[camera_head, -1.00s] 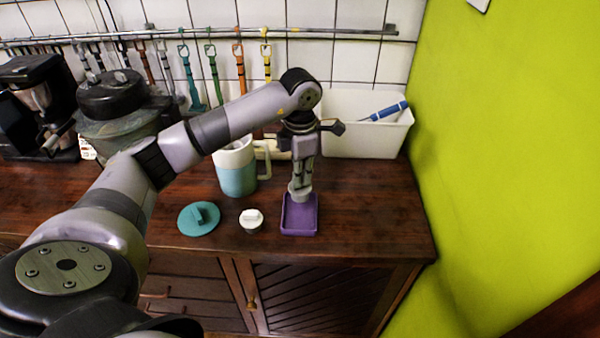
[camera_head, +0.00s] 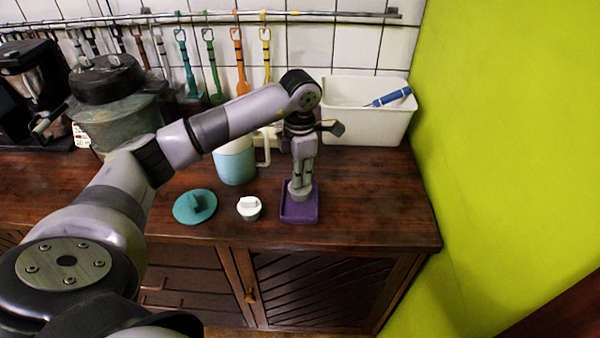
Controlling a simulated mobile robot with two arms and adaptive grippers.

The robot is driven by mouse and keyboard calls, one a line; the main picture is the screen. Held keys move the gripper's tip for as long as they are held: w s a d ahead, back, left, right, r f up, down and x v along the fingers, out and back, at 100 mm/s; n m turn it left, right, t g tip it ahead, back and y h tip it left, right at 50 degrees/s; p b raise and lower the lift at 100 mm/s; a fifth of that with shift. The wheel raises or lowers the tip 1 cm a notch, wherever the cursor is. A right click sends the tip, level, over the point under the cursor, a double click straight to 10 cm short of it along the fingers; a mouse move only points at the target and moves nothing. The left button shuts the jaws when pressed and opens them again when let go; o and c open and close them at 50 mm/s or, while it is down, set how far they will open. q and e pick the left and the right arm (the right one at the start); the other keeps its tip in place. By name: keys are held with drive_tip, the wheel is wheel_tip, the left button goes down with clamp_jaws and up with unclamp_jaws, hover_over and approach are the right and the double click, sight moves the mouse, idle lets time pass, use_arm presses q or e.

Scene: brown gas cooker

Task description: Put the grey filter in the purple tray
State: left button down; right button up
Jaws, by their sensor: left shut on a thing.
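The purple tray (camera_head: 300,213) lies on the dark wooden counter near its front edge. My left gripper (camera_head: 300,184) points down over the tray and is shut on the grey filter (camera_head: 300,193). The filter is at the back part of the tray, low over it or in it; I cannot tell whether it touches the tray floor. The gripper's fingers hide the filter's upper part. My right gripper is not in view.
Left of the tray are a small white lidded piece (camera_head: 249,208) and a teal lid (camera_head: 195,206). A white and light-blue jug (camera_head: 235,163) stands behind them. A white bin (camera_head: 366,122) stands at the back right. The counter right of the tray is clear.

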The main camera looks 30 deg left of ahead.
use_arm(q)
drive_tip(key=shift+f+b, duration=0.35)
drive_tip(key=shift+f, duration=0.05)
drive_tip(key=shift+f+b, duration=0.9)
drive_tip(key=shift+f, duration=0.2)
drive_tip(key=c, duration=1.6)
unclamp_jaws()
drive_tip(key=shift+o, duration=0.2)
drive_tip(key=shift+c, duration=0.5)
drive_tip(key=shift+c, duration=1.3)
drive_tip(key=shift+r, duration=0.1)
